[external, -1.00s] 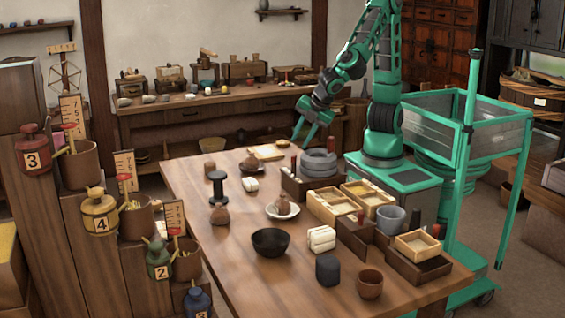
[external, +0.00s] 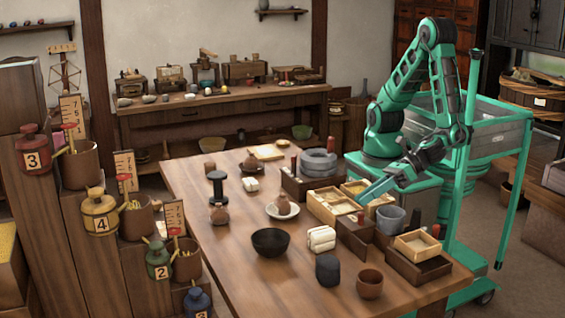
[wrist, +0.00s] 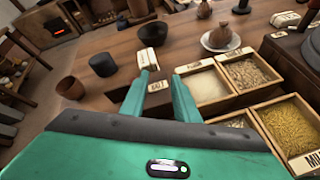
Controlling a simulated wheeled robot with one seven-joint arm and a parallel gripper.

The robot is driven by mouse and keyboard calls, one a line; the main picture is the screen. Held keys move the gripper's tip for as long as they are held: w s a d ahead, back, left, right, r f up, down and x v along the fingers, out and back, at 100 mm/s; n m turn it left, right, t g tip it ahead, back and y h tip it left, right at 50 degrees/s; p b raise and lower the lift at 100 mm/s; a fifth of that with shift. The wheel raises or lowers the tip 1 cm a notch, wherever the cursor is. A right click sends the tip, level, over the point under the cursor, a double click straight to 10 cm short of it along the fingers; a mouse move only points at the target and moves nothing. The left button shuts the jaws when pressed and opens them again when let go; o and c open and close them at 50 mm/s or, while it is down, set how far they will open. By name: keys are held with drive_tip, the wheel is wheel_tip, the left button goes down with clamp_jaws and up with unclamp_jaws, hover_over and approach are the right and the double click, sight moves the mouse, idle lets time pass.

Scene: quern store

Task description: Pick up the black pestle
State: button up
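A black, spool-shaped thing with a narrow waist, which I take for the black pestle (external: 217,188), stands upright near the table's left edge in the external view. Only a dark lower part of the pestle (wrist: 242,5) shows at the top edge of the wrist view. My gripper (external: 364,200) is over the grain boxes on the table's right side, well apart from the pestle. In the wrist view my gripper (wrist: 162,76) has its two teal fingers spread with nothing held between them.
Open grain boxes (wrist: 205,82) lie below my gripper. A stack of grey stone rings (external: 318,162) stands behind. The table's front left is clear.

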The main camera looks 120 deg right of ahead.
sight(413, 225)
drive_tip(key=s+a+f+n+y, duration=0.1)
drive_tip(key=s+a+n, duration=0.1)
drive_tip(key=s+a, duration=0.1)
drive_tip(key=s+a+n+y, duration=0.2)
drive_tip(key=s+a, duration=0.1)
drive_tip(key=s+a+f+n+t+y, duration=0.1)
drive_tip(key=s+a+n, duration=0.2)
drive_tip(key=a, duration=0.1)
drive_tip(key=shift+s+f, duration=0.3)
drive_tip(key=shift+s, duration=0.05)
drive_tip(key=s+f+n+y, duration=0.1)
drive_tip(key=s+d+n, duration=0.1)
drive_tip(key=s, duration=0.1)
drive_tip(key=s+f+n+y, duration=0.1)
drive_tip(key=s, duration=0.1)
drive_tip(key=shift+d+f+g+y, duration=0.25)
drive_tip(key=shift+f+g+y, duration=0.05)
drive_tip(key=shift+g, duration=0.1)
drive_tip(key=shift+x, duration=3.75)
drive_tip(key=c, duration=0.7)
